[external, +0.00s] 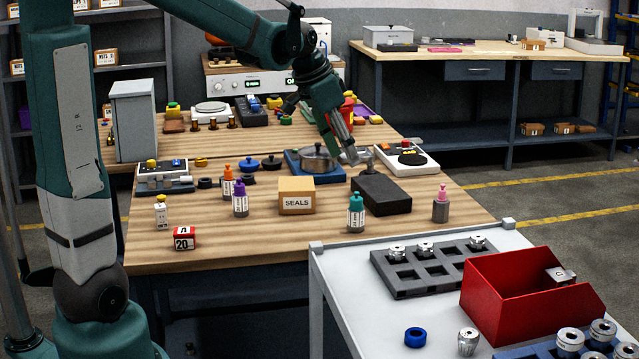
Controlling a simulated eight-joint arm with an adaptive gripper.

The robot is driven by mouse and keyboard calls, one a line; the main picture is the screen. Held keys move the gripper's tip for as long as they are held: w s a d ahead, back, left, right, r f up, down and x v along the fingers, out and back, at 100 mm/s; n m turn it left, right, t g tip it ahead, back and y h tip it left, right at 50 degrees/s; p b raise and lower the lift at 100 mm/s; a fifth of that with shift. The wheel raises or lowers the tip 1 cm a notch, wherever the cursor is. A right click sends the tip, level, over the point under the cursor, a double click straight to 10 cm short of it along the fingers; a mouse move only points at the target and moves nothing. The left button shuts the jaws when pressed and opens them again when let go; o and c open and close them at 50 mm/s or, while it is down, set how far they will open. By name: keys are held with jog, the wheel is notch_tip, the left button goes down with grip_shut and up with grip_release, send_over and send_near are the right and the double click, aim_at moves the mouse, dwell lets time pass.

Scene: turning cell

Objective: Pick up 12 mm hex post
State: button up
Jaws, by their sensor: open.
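My gripper (350,157) is open and points down over the back part of the wooden table, beside a silver round dish on a blue base (294,167). A black block (384,196) lies just in front and to the right of it, with a small dark upright piece (369,165) at its back edge. I cannot tell for sure which piece is the 12 mm hex post; labels and sizes are too small to read. Nothing shows clearly between the fingers.
A SEALS box (297,204) and bottles with purple (240,204), teal (356,220) and pink (440,211) tops stand on the table. A white scale-like device (424,170) is to the right. A red bin (483,308) and grey rack (400,293) sit on the front cart.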

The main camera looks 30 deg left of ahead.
jog(key=w+d+f+m+g+h+p, duration=0.1)
jog(key=w+d+m+p, duration=0.15)
jog(key=w, duration=0.35)
jog(key=w+d+f+m+p, duration=0.1)
jog(key=w+d+f+p, duration=0.1)
jog(key=w+d, duration=0.3)
jog(key=m+g+p, duration=0.2)
jog(key=m+p, duration=0.2)
jog(key=p, duration=0.1)
send_over(439, 198)
jog(key=a, duration=0.2)
notch_tip(439, 198, down, 9)
jog(key=shift+w+a+h, duration=0.15)
jog(key=shift+a+h, duration=0.05)
jog(key=shift+h, duration=0.2)
jog(key=shift+f, duration=0.2)
jog(key=shift+x, duration=1.2)
jog(key=shift+d+f, duration=0.1)
jog(key=shift+x, duration=2.45)
